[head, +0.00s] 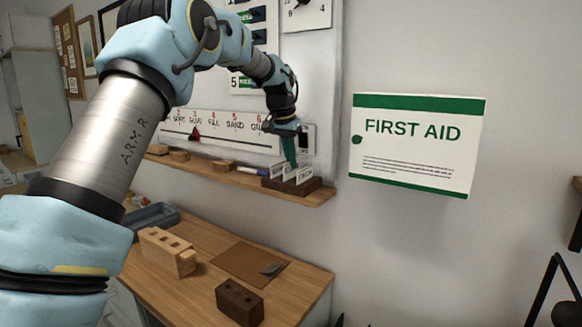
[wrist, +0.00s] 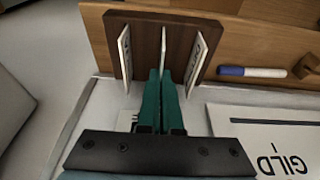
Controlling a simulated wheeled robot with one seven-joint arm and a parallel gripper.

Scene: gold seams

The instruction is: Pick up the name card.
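Three white name cards stand in slots of a dark wooden holder (wrist: 140,33) on the wall shelf; the holder also shows in the head view (head: 310,188). In the wrist view there is a left card (wrist: 124,58), a middle card (wrist: 163,45) seen nearly edge-on, and a right card (wrist: 197,62). My gripper (wrist: 161,80) has its teal fingers close together on the middle card's near edge, which runs between the tips. The card is still upright in the holder. In the head view my gripper (head: 290,152) reaches down to the cards.
A blue-capped marker (wrist: 250,72) and wooden blocks (head: 222,166) lie along the narrow shelf (head: 205,173). A whiteboard stands behind it, a First Aid sign (head: 415,145) to the right. The workbench below holds wooden blocks (head: 167,250), a dark block (head: 240,302) and a brown mat (head: 240,262).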

